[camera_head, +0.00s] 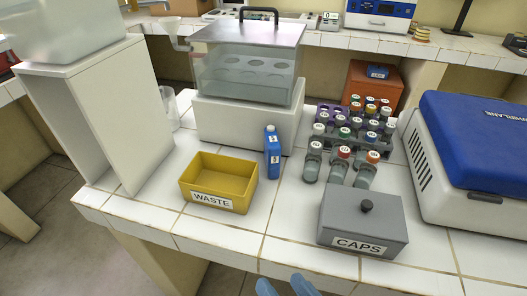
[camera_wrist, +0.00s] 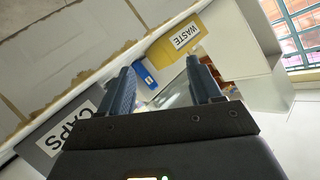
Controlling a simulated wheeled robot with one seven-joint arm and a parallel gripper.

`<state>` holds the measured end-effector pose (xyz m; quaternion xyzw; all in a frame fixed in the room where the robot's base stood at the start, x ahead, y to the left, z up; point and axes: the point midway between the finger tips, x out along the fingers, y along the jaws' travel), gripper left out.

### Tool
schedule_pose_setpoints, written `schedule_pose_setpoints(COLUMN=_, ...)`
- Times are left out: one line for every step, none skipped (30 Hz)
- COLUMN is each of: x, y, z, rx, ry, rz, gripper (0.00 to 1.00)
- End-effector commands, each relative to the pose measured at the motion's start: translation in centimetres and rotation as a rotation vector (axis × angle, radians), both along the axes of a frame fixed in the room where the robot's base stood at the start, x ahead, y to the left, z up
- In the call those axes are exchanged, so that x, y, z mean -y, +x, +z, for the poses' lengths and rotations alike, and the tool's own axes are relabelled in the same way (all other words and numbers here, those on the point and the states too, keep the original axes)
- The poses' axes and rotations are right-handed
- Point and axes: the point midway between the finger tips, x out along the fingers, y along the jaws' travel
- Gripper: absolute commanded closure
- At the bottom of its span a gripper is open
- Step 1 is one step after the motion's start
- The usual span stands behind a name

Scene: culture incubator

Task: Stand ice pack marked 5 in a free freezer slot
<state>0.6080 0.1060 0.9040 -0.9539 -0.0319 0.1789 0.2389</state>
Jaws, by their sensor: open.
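A blue ice pack (camera_head: 272,152) with white labels stands upright on the tiled bench, just right of the waste box. Its marking is too small to read for certain. It also shows in the wrist view (camera_wrist: 145,75), beyond and between my fingers and apart from them. My gripper (camera_wrist: 161,64) is open and empty. In the head view only its blue fingertips (camera_head: 286,287) show at the bottom edge, in front of the bench. No freezer slot can be made out for certain in either view.
A yellow waste box (camera_head: 218,205) and a grey caps box (camera_head: 363,238) flank the bench's front. A water bath (camera_head: 250,122) stands behind the pack. A tube rack (camera_head: 325,150) and a blue-lidded machine (camera_head: 480,140) are to the right. Bare tiles lie between the two boxes.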

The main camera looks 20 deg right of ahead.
Motion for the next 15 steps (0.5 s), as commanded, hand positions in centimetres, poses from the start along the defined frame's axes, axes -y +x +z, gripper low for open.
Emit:
schedule_pose_setpoints(x=-0.9, y=2.6, z=0.6, rx=0.005, ry=0.027, rz=0.018, gripper=0.36)
schedule_pose_setpoints(x=-1.6, y=3.8, z=0.9, rx=0.0, ry=0.046, rz=0.032, gripper=0.36)
schedule_pose_setpoints(x=-2.3, y=5.4, z=1.1, rx=-0.006, ry=0.065, rz=0.051, gripper=0.36)
schedule_pose_setpoints(x=-2.9, y=6.6, z=1.4, rx=-0.011, ry=0.077, rz=0.066, gripper=0.36)
schedule_pose_setpoints(x=-3.4, y=7.7, z=1.8, rx=-0.016, ry=0.089, rz=0.082, gripper=0.36)
schedule_pose_setpoints(x=-4.1, y=9.2, z=2.2, rx=-0.025, ry=0.101, rz=0.104, gripper=0.36)
schedule_pose_setpoints(x=-4.6, y=10.4, z=2.6, rx=-0.031, ry=0.109, rz=0.12, gripper=0.36)
schedule_pose_setpoints(x=-5.0, y=11.5, z=3.0, rx=-0.039, ry=0.114, rz=0.137, gripper=0.36)
schedule_pose_setpoints(x=-5.5, y=12.9, z=3.5, rx=-0.05, ry=0.116, rz=0.159, gripper=0.36)
schedule_pose_setpoints(x=-5.9, y=13.9, z=3.9, rx=-0.058, ry=0.119, rz=0.177, gripper=0.36)
schedule_pose_setpoints(x=-6.2, y=14.9, z=4.4, rx=-0.066, ry=0.118, rz=0.192, gripper=0.36)
schedule_pose_setpoints(x=-6.6, y=16.1, z=4.9, rx=-0.079, ry=0.114, rz=0.213, gripper=0.36)
schedule_pose_setpoints(x=-6.8, y=16.9, z=5.2, rx=-0.089, ry=0.11, rz=0.228, gripper=0.36)
schedule_pose_setpoints(x=-7.0, y=17.7, z=5.6, rx=-0.099, ry=0.105, rz=0.24, gripper=0.36)
schedule_pose_setpoints(x=-7.2, y=18.6, z=6.1, rx=-0.111, ry=0.096, rz=0.258, gripper=0.36)
